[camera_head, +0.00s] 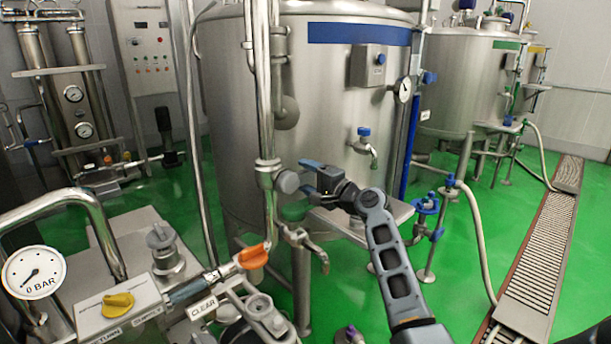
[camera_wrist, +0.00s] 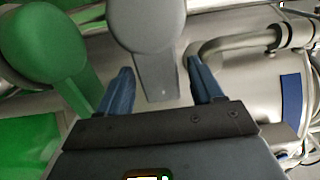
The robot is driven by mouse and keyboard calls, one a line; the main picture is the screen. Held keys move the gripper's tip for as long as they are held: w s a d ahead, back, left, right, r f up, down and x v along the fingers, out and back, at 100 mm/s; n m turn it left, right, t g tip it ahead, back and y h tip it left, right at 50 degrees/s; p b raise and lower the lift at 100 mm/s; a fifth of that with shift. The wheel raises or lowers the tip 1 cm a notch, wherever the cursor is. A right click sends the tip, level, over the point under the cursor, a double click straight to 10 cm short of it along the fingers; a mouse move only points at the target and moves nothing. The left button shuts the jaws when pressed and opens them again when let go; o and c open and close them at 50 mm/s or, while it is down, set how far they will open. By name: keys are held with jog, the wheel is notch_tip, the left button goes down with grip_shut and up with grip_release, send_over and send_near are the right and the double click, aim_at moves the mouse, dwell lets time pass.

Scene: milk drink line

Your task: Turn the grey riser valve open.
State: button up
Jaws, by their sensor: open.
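The grey riser valve (camera_head: 288,182) sits on the vertical steel pipe in front of the big tank. Its round grey end and flat lever (camera_wrist: 152,30) fill the upper middle of the wrist view. My gripper (camera_head: 307,178) is open just to the right of it in the head view. In the wrist view my gripper's blue fingers (camera_wrist: 160,70) stand on either side of the grey lever, with visible gaps. I cannot tell how deep the lever lies between them.
A green valve handle (camera_head: 293,211) sits just below the grey one; it shows large at left in the wrist view (camera_wrist: 42,45). An orange handle (camera_head: 254,256) and a yellow knob (camera_head: 118,303) are at lower left. The steel tank (camera_head: 315,90) stands close behind.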

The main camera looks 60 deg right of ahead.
jog(key=shift+w, duration=0.45)
jog(key=shift+c, duration=0.3)
grip_shut()
